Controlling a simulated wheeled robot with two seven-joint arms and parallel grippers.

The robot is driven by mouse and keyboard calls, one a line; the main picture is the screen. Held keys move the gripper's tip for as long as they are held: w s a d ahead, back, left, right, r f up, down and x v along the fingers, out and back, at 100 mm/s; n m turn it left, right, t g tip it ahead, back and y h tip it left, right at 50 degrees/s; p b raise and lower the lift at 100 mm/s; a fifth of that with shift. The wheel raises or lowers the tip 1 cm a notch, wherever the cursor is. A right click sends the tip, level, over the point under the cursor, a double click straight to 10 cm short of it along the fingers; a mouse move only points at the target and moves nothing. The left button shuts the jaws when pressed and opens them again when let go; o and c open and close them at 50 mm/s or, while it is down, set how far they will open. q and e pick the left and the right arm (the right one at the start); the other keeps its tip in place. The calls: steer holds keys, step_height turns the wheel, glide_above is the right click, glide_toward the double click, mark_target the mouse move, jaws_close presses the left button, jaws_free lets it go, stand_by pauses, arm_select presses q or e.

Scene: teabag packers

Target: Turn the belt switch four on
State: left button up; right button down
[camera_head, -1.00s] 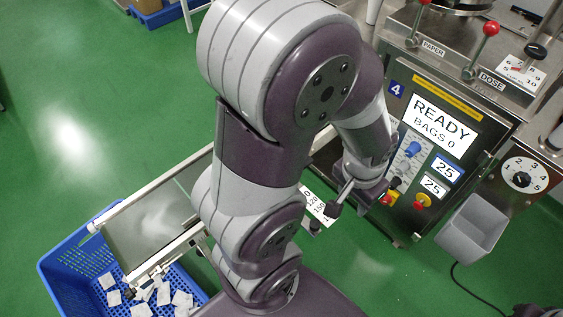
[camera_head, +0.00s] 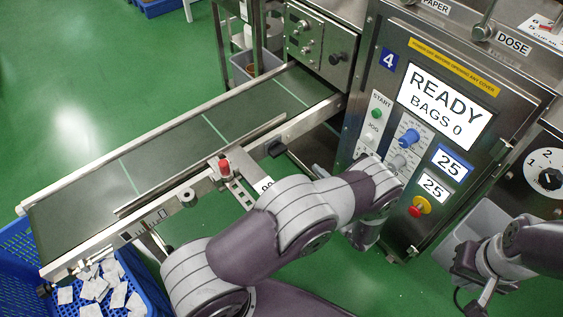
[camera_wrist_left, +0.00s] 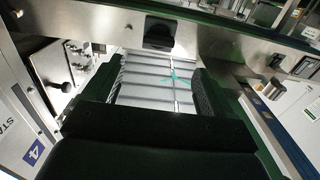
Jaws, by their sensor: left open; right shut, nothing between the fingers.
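The machine panel marked 4 (camera_head: 388,59) reads READY, BAGS 0. It has a blue knob (camera_head: 409,137), a green start button (camera_head: 376,114) and a red button on a yellow base (camera_head: 419,206). A conveyor belt (camera_head: 170,150) runs from the machine, with a red-topped control (camera_head: 224,168) on its near rail. I cannot tell which control is the belt switch. My left arm spans the lower middle; its gripper is hard to make out in the head view. In the left wrist view my left gripper (camera_wrist_left: 155,82) is open and empty. My right gripper (camera_head: 486,291) is shut and empty at lower right.
A blue crate (camera_head: 150,290) with white teabags stands below the belt's left end. A grey bin (camera_head: 470,225) hangs right of the panel. A dial (camera_head: 549,179) is at the right edge. Green floor is open at upper left.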

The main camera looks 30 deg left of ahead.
mark_target(281, 154)
arm_select(q)
steer(key=x, duration=1.1)
steer(key=shift+w+a+r, duration=0.1)
steer(key=shift+a+r, duration=0.05)
steer(key=shift+r, duration=0.05)
steer(key=c, duration=1.1)
